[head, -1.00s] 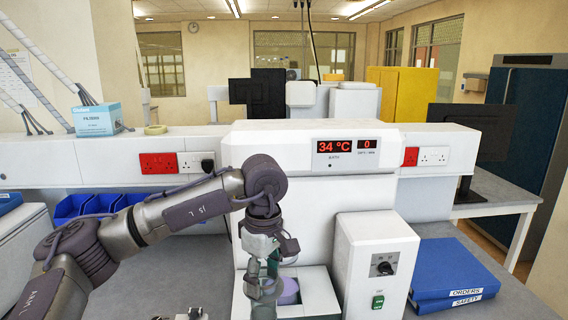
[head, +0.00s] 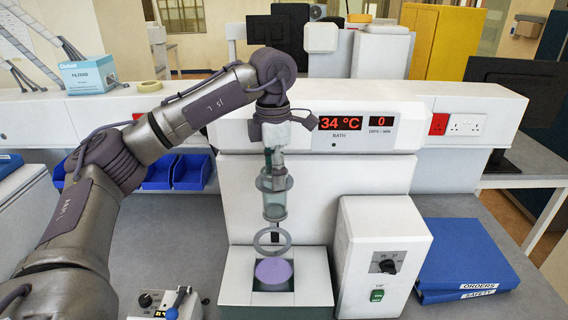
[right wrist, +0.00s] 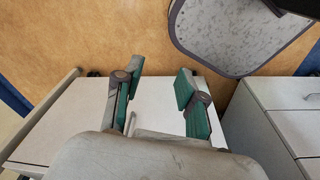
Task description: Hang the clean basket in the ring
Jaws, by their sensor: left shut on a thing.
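The basket (head: 274,206) is a clear, greenish cylinder with a wide grey rim. My left gripper (head: 273,163) is shut on it at the top and holds it upright, pointing down. The ring (head: 259,245) is a grey loop just below the basket, in front of the white bath unit. The basket's bottom is close above the ring, and I see no basket inside the loop. A purple disc-shaped surface (head: 273,271) lies in the bath opening under the ring. My right gripper (right wrist: 160,98) is open and empty in the right wrist view.
A white control box (head: 385,225) with a knob and green switch stands right of the ring. Blue folders (head: 465,255) lie farther right. Blue bins (head: 190,172) are behind my left arm. A small device with a lever (head: 172,304) sits at the front left.

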